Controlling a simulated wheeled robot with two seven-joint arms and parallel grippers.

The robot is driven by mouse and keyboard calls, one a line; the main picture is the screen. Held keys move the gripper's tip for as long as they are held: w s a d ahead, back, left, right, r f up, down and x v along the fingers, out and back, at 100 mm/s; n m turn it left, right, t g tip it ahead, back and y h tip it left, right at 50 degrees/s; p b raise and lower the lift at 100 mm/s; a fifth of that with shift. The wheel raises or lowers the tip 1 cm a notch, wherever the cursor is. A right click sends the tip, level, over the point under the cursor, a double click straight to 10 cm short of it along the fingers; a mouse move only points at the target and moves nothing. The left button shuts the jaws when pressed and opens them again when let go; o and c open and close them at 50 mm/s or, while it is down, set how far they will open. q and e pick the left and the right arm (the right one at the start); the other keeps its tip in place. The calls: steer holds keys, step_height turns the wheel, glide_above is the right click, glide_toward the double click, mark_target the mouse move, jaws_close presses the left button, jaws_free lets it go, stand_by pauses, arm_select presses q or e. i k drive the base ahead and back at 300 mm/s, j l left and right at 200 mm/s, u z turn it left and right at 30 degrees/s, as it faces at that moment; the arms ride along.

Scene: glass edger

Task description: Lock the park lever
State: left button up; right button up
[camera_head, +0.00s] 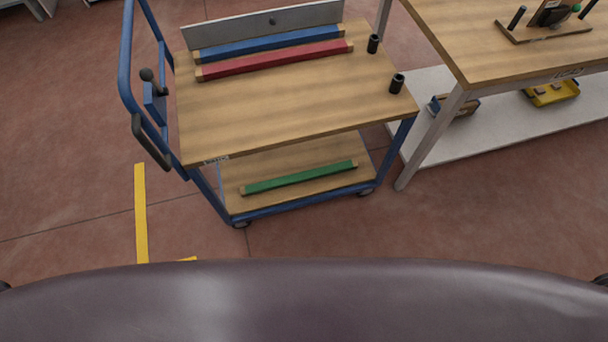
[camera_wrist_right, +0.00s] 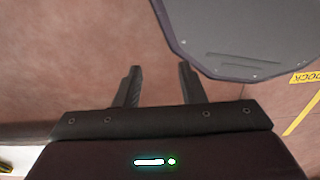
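A lever with a black ball knob (camera_head: 147,75) stands on a blue bracket (camera_head: 155,104) at the left end of the blue-framed cart (camera_head: 290,120); I take it to be the park lever. The knob points up; whether it is locked cannot be told. My right gripper (camera_wrist_right: 158,70) is open and empty above bare floor in the right wrist view, with no lever in that view. My left gripper is not in view.
The cart carries blue (camera_head: 268,43) and red (camera_head: 275,60) strips on top, two black cups at its right end, and a green strip (camera_head: 298,177) below. A workbench (camera_head: 500,50) stands right. Yellow floor tape (camera_head: 140,213) lies front left; floor left of the cart is clear.

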mark_target(146, 74)
steer(key=i+j+u, duration=0.25)
steer(key=j, duration=0.3)
steer(key=i+j+u, duration=0.25)
steer(key=i+j, duration=0.2)
steer(key=j, duration=0.1)
